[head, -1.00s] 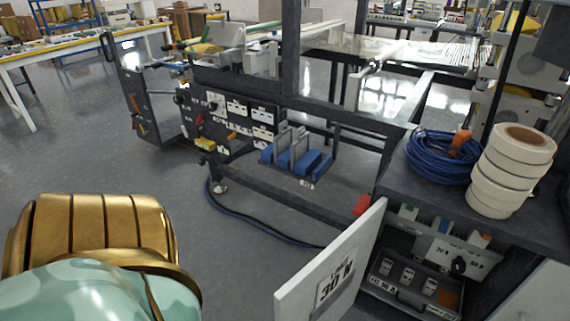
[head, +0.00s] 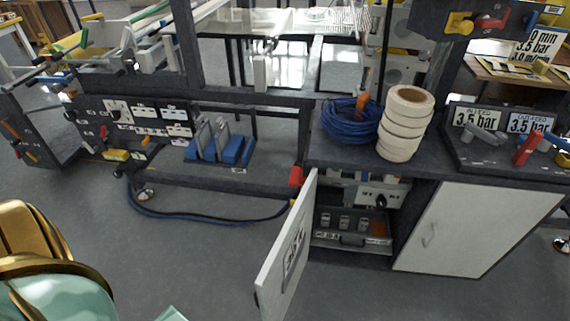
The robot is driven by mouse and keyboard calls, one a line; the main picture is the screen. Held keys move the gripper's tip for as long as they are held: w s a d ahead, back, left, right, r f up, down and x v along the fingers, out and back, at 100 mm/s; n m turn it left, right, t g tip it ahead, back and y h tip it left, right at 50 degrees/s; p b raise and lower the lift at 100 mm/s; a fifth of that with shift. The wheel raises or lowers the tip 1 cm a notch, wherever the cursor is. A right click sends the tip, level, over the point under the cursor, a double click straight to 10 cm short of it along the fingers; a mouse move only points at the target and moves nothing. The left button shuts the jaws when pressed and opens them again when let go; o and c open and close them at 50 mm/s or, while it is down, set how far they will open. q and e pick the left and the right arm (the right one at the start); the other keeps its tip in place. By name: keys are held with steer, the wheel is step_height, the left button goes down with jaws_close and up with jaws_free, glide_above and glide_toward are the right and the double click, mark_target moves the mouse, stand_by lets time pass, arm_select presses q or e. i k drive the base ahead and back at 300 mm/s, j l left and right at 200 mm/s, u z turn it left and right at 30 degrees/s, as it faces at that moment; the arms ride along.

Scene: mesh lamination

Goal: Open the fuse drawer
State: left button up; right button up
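The fuse drawer (head: 352,240) is a dark drawer low inside the open cabinet. It has a front handle, several small labelled blocks and an orange-brown patch at its right end. I cannot tell how far it is pulled out. The cabinet's left door (head: 287,250) stands open towards me, with a white face and a label. The right door (head: 470,228) is white and shut. Neither gripper is in view; only gold and pale green parts of my own body show at the lower left.
On the cabinet top (head: 440,172) are a blue cable coil (head: 350,122) and a stack of white tape rolls (head: 405,125). A panel with pressure labels (head: 500,125) stands at right. A hose (head: 205,217) lies on the floor beside the machine frame. The floor in front is clear.

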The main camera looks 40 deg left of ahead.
mark_target(378, 233)
steer(key=k+j, duration=0.1)
steer(key=j, duration=0.3)
steer(key=k+j+z, duration=0.1)
steer(key=j, duration=0.3)
steer(key=k+j, duration=0.15)
steer(key=j, duration=0.25)
steer(key=k+j, duration=0.1)
steer(key=j, duration=0.3)
steer(key=z, duration=0.05)
